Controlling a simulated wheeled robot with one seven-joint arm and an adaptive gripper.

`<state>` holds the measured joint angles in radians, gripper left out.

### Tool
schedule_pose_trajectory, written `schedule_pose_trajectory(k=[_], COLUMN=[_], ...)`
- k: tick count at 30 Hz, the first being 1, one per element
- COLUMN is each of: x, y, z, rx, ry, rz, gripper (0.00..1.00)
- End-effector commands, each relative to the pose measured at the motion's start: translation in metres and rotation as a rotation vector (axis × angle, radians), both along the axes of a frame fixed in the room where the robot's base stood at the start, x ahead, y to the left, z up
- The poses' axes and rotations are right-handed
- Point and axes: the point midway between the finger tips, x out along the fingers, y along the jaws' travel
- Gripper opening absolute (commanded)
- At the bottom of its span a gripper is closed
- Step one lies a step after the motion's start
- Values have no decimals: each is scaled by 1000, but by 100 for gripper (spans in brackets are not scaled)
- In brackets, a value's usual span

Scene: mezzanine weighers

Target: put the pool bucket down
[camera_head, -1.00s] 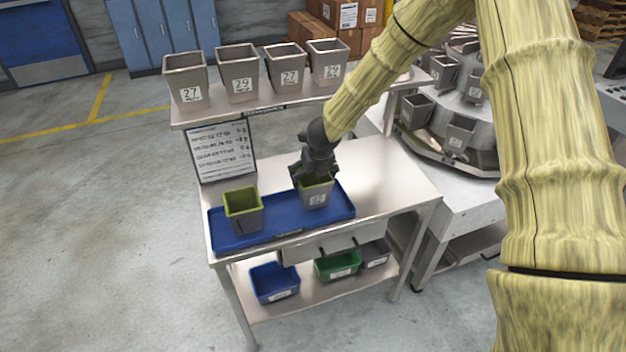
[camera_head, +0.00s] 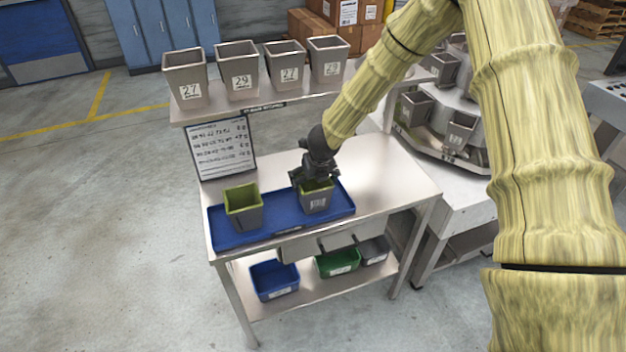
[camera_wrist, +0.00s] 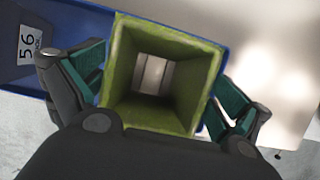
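The pool bucket (camera_head: 315,199), grey outside with a green inside and a white label, is upright over the right part of the blue tray (camera_head: 284,223) on the steel table. My gripper (camera_head: 317,179) is at its rim from above. In the wrist view the bucket (camera_wrist: 118,62) sits between the two teal finger pads (camera_wrist: 160,90), which lie close against its opposite sides. I look down into it and see a pale patch at its bottom. Its base is at or just above the tray; I cannot tell which.
A second green-lined bucket (camera_head: 246,214) stands on the tray's left part. Several numbered grey buckets (camera_head: 238,76) line the shelf above, with a sign (camera_head: 222,149) below it. Bins (camera_head: 274,281) sit on the lower shelf. A weigher (camera_head: 450,128) stands at the right. The tabletop right of the tray is clear.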

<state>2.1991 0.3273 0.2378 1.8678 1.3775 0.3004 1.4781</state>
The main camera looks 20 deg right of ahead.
Motion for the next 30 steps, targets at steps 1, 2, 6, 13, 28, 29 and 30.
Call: schedule_pose_trajectory(k=[1, 2, 6, 13, 28, 29, 30], x=[0, 0, 0, -6, -33, -35, -37], y=[0, 0, 0, 0, -1, -1, -1], z=[0, 0, 3, 20, 84, 88, 93], rx=[0, 0, 0, 0, 2, 1, 2], ry=[0, 0, 0, -2, -2, -2, -2], rz=[0, 0, 0, -1, -1, -1, 0], gripper=[100, 100, 100, 100, 100, 100, 100])
